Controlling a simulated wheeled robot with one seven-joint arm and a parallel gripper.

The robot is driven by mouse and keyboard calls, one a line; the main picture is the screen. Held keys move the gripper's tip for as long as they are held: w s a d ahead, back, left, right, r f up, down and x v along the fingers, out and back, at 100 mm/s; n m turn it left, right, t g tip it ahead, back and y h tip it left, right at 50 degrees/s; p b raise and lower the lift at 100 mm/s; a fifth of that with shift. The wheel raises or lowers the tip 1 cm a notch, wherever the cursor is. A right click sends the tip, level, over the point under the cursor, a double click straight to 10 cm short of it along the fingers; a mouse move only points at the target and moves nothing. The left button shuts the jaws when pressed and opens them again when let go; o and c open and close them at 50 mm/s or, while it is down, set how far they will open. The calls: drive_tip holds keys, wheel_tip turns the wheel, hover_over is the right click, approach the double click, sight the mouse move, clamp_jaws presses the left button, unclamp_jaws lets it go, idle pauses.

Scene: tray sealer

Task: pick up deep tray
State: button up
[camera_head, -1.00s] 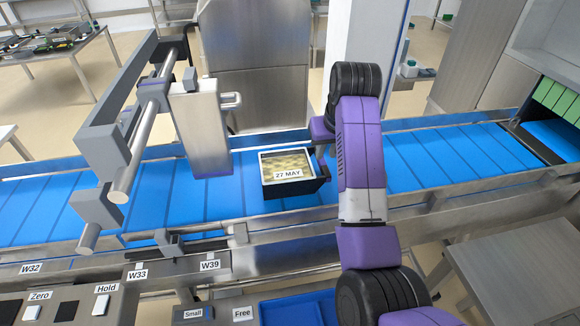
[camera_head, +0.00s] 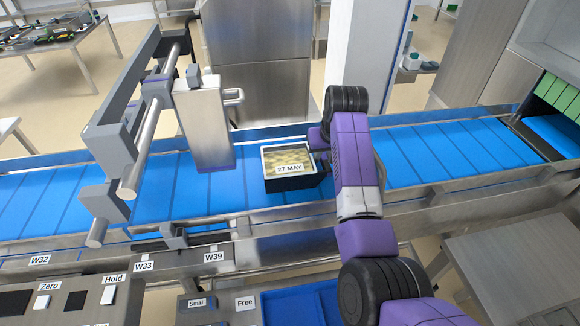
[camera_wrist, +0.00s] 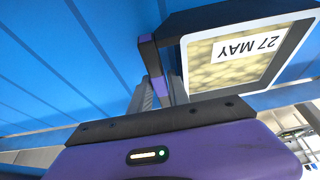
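The deep tray (camera_head: 291,184) is a black tray with a pale-rimmed, see-through top over yellowish contents and a "27 MAY" label. It sits on the blue conveyor in the head view. In the wrist view, the tray (camera_wrist: 183,25) is at the upper right, close to my gripper's fingers. My gripper (camera_head: 319,150) is at the tray's right side in the head view, partly hidden by my purple arm. In the wrist view, my gripper (camera_wrist: 153,62) reaches the tray's edge. I cannot tell whether its fingers are closed on the wall.
A grey frame with a metal block (camera_head: 205,125) stands over the blue conveyor (camera_head: 60,205), left of the tray. Metal rails (camera_head: 280,222) run along the belt. A blue bin (camera_head: 300,306) is at the front. Green strips (camera_head: 560,98) hang at the right end. The belt is free on both sides.

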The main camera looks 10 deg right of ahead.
drive_tip(key=shift+f, duration=0.25)
idle(0.4)
clamp_jaws()
idle(1.3)
